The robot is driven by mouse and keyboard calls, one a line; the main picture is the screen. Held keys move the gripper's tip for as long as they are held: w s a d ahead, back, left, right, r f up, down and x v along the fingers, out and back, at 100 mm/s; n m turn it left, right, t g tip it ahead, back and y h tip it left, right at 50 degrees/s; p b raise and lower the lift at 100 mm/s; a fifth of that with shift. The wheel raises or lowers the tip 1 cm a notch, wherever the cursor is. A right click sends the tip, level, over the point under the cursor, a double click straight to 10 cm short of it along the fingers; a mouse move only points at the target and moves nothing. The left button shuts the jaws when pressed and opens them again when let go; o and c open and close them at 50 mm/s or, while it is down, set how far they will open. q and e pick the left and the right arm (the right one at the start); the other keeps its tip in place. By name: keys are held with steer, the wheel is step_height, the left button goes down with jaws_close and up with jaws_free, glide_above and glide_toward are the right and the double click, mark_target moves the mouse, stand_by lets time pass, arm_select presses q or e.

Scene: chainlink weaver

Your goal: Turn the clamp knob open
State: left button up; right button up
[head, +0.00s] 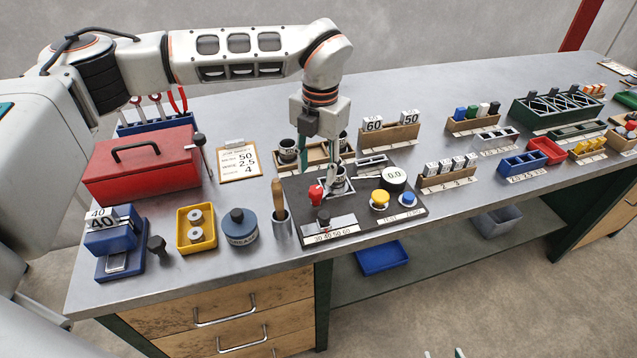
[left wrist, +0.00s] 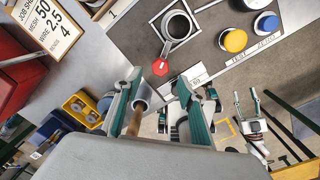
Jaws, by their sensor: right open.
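A red knob (head: 316,194) stands on the dark board (head: 350,235), beside a metal ring-shaped fixture (head: 340,184). In the left wrist view the red knob (left wrist: 161,68) looks many-sided and sits below the fixture (left wrist: 177,27), just beyond my fingertips. My left gripper (head: 322,172) hangs over the board close to the knob and partly hides the fixture. In the left wrist view its fingers (left wrist: 157,80) are apart, with nothing gripped. My right gripper (head: 443,353) shows only its tips at the bottom edge of the head view, apart and away from the bench.
A wooden-handled tool (head: 279,200) stands in a metal cup left of the board. Yellow (head: 380,198) and blue (head: 408,198) buttons and a round 0.0 display (head: 393,178) are to the right. A red toolbox (head: 140,165) and blue tin (head: 240,227) stand left.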

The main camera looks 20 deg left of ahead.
mark_target(316, 189)
arm_select(q)
steer(key=shift+a+f+p, duration=0.1)
steer(key=shift+f+p, duration=0.2)
steer(key=shift+f, duration=2.7)
steer(key=c, duration=1.1)
